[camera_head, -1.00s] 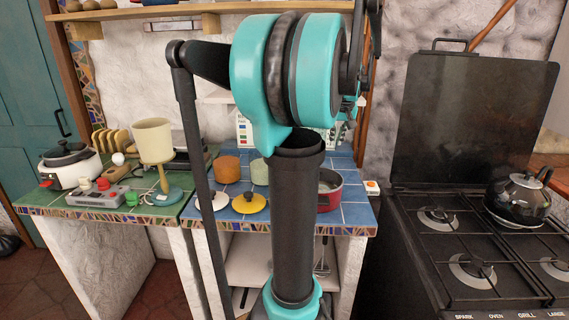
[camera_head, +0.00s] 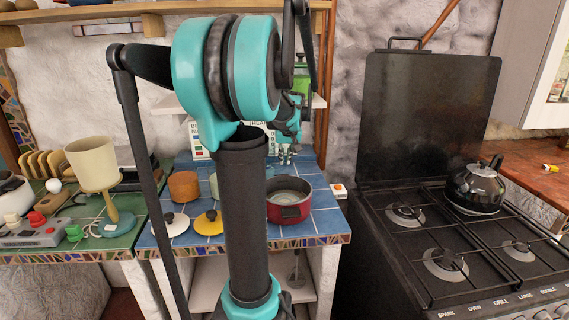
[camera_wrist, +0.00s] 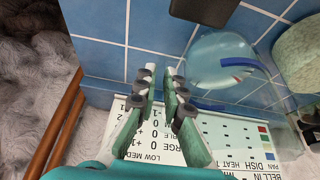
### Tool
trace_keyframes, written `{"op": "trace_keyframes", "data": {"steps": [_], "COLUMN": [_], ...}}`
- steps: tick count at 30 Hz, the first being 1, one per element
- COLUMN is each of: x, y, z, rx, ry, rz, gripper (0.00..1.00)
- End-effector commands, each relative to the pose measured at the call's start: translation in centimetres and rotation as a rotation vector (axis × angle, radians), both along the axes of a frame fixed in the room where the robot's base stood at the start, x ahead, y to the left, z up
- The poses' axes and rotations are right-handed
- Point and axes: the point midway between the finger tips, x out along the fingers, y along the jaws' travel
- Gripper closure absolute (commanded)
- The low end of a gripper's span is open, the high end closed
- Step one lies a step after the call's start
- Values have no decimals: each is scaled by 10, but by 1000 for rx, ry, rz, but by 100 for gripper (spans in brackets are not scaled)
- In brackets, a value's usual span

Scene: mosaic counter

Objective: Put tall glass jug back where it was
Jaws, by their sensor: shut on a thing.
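The tall glass jug (camera_wrist: 222,62) is clear with blue curved edges and shows in the wrist view, just right of my fingers. Its outline is faint against the blue tiles and the printed chart. My gripper (camera_wrist: 160,72) is shut on the jug, with the two fingers close together. In the head view my gripper (camera_head: 285,158) is at the back right of the blue-tiled counter (camera_head: 325,222), partly behind my arm. I cannot make out the jug in the head view. Whether its base touches the counter I cannot tell.
A red pot (camera_head: 289,212) stands near the counter's right edge. An orange-brown canister (camera_head: 183,187) and yellow lid (camera_head: 209,223) are left of my arm. A printed chart (camera_wrist: 235,140) is against the wall. The black stove (camera_head: 440,240) with a kettle (camera_head: 474,188) is right.

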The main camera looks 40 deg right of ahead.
Motion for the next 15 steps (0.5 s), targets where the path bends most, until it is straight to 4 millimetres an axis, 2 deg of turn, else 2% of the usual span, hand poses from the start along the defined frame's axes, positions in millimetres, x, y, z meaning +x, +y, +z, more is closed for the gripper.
{"op": "trace_keyframes", "data": {"steps": [4, 15], "x": [0, 0], "y": [0, 0], "z": [-15, -19], "rx": [0, 0], "ry": [-1, -1], "rz": [0, 0], "gripper": [100, 100]}}
